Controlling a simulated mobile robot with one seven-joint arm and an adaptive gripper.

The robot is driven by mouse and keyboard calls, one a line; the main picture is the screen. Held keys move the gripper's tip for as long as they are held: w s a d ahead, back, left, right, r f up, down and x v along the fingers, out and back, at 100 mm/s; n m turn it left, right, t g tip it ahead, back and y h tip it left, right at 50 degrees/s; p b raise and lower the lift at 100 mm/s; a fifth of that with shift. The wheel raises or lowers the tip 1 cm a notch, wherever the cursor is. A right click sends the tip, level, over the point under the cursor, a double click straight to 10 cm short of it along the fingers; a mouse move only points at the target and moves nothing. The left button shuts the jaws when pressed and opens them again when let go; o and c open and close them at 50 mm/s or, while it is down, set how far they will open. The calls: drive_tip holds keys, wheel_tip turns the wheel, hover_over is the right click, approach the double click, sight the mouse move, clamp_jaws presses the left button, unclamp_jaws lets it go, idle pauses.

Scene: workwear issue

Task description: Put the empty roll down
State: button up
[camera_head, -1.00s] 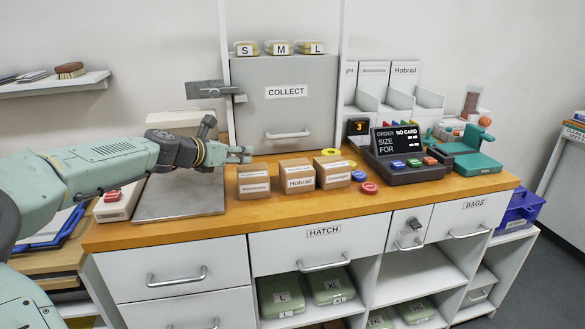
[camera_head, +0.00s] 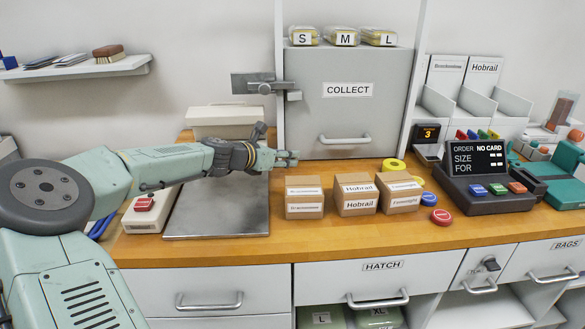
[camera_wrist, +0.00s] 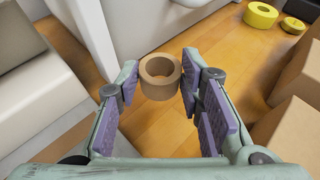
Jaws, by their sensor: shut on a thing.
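The empty roll (camera_wrist: 172,88) is a bare brown cardboard ring. In the wrist view it sits between the fingertips of my gripper (camera_wrist: 160,84), which is shut on it above the wooden counter (camera_wrist: 158,125). In the head view my gripper (camera_head: 288,159) is over the counter, in front of the grey COLLECT cabinet (camera_head: 347,118) and behind the small brown boxes. The roll cannot be made out there.
Labelled brown boxes (camera_head: 304,197) stand just right of my gripper. A metal plate (camera_head: 218,212) lies to the left. The order panel (camera_head: 476,160) stands at right.

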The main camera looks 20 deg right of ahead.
sight(282, 180)
drive_tip(key=shift+f+p, duration=0.4)
drive_tip(key=shift+f, duration=1.6)
drive_tip(key=shift+f, duration=0.1)
drive_tip(key=o, duration=0.7)
drive_tip(key=shift+o, duration=0.2)
drive_tip(key=shift+r, duration=0.2)
drive_tip(key=shift+s+a, duration=0.1)
drive_tip(key=shift+a, duration=0.25)
drive_tip(key=b+v, duration=0.3)
drive_tip(key=v, duration=0.8)
drive_tip(key=shift+s+r, duration=0.1)
